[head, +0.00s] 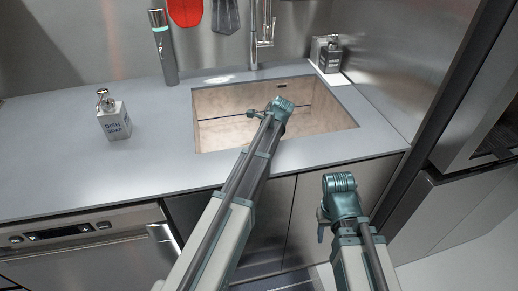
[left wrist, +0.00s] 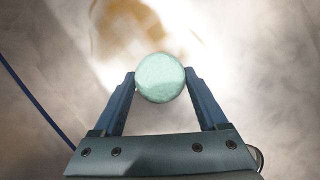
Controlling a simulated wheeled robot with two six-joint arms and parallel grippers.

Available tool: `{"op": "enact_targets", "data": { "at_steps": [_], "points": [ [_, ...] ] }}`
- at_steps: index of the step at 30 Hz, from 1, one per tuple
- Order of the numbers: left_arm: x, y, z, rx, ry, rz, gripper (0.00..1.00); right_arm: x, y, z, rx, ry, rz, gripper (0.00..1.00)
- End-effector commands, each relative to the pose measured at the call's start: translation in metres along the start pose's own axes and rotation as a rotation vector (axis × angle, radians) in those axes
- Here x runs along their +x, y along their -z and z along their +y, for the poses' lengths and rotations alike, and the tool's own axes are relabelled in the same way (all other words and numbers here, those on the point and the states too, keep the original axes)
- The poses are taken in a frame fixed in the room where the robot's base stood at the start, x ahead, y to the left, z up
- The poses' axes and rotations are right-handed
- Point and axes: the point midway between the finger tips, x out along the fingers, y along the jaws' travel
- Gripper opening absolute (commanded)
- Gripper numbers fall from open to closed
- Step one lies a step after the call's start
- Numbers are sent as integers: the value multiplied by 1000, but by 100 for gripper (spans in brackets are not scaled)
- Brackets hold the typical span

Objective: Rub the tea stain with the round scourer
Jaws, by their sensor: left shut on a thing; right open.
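The round scourer (left wrist: 160,78), a pale mint-green disc, sits between the fingertips of my left gripper (left wrist: 160,80) in the left wrist view. The gripper is shut on it. The tea stain (left wrist: 128,28) is a brown blotch on the pale sink surface, above and left of the scourer in that view, with a smaller brown trace to its right. In the head view my left arm reaches over the sink (head: 330,115); the scourer and the stain cannot be made out there. My right gripper (head: 322,222) is open in front of the counter, seen mostly from behind.
A soap bottle (head: 114,116) stands on the counter left of the sink, and a tall dark cylinder (head: 164,48) behind it. The tap (head: 258,35) rises behind the sink. A dark bottle (head: 330,55) stands at the back right corner. The counter's front left is clear.

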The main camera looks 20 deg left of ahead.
Motion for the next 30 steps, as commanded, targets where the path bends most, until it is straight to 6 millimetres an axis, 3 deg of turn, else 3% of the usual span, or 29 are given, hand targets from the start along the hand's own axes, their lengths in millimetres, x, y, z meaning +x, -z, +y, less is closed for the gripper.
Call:
{"op": "enact_targets", "data": {
  "at_steps": [10,20,30],
  "points": [
    [9,-24,17,-4,-3,1,31,-1,0,0,0,0,0,50],
    [11,-29,19,-2,-2,0,31,-1,0,0,0,0,0,50],
    [18,-49,33,-2,-2,0,31,-2,0,0,0,0,0,50]
  ]
}}
